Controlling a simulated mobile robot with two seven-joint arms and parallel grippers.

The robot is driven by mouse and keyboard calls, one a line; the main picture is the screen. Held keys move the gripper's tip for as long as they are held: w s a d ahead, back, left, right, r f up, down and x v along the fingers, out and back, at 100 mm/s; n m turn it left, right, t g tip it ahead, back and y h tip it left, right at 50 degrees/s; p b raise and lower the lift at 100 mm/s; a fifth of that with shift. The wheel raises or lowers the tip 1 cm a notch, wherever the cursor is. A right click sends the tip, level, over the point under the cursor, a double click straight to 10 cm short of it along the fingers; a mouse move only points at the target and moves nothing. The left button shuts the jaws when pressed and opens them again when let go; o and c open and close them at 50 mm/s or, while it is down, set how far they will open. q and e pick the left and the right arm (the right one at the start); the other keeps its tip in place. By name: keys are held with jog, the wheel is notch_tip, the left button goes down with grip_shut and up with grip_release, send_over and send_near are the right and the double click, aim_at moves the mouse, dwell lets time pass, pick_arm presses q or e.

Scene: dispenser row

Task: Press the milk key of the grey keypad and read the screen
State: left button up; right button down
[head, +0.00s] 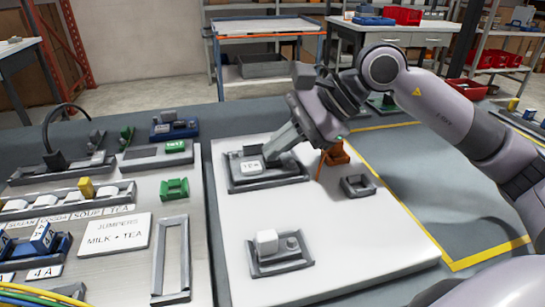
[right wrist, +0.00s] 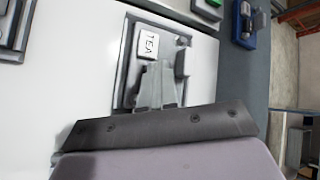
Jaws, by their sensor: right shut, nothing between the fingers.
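The grey keypad (head: 238,186) is a dark-framed panel on the white board right of centre. Its white key marked TEA (head: 251,168) shows, and it also shows in the right wrist view (right wrist: 147,43). A smaller grey key sits behind it. I see no key marked milk; part of the keypad is hidden by my right gripper. My right gripper (head: 270,157) is shut and empty, its fingertips (right wrist: 158,72) over the keypad beside the TEA key. I cannot tell whether they touch a key. I cannot make out a lit screen. My left gripper is not in view.
A sign reading JUMPERS, MILK • TEA (head: 115,236) lies on the left board.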

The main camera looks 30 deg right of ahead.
aim_at(278, 161)
jog(key=shift+r+p, duration=0.6)
jog(key=shift+r, duration=0.25)
jog(key=shift+r, duration=0.15)
notch_tip(278, 161, up, 5)
jog(key=p, duration=0.3)
jog(key=shift+p, duration=0.3)
dwell(0.5)
